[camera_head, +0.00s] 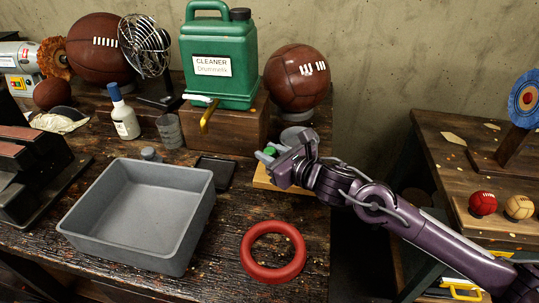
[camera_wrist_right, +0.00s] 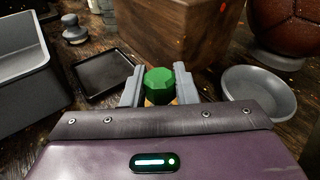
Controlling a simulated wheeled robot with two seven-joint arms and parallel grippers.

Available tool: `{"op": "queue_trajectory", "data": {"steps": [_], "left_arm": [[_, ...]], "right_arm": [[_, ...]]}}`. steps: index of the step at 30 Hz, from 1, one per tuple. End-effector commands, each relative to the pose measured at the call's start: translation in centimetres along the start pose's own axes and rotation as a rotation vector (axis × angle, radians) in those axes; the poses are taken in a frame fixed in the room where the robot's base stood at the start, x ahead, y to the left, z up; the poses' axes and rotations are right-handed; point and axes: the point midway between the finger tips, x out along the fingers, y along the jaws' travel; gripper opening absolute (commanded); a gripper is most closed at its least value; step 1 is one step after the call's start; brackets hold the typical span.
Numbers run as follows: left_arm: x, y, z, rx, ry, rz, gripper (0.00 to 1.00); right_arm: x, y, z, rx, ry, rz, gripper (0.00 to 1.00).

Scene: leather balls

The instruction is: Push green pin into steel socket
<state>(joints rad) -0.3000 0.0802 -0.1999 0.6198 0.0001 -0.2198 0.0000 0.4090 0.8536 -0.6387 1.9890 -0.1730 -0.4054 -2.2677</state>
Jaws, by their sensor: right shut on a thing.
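The green pin (camera_wrist_right: 160,86) stands between the two grey fingers of my right gripper (camera_wrist_right: 159,92) in the right wrist view. Its faceted green top shows, and its lower part is hidden. The gripper is shut on it. In the head view my right gripper (camera_head: 267,156) is over a light wooden block (camera_head: 262,182), with a bit of the green pin (camera_head: 270,151) showing between the fingers. I cannot make out the steel socket; the gripper covers most of the block. Whether the pin touches a socket cannot be told. My left gripper is not in view.
A grey bin (camera_head: 128,250) and a red ring (camera_head: 247,262) lie in front. A flat black tray (camera_head: 215,172) is left of the gripper. A wooden box (camera_head: 233,131) bearing a green canister (camera_head: 219,55) stands behind. A grey bowl (camera_wrist_right: 260,92) sits close on the right.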

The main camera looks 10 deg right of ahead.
Motion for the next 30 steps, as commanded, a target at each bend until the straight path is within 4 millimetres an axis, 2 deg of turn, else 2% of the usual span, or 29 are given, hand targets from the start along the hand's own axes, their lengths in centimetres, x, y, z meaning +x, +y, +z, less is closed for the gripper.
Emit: {"op": "queue_trajectory", "data": {"steps": [30], "left_arm": [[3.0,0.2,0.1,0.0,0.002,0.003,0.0]], "right_arm": [[0.1,0.0,-0.4,0.082,-0.072,0.01,0.0]]}}
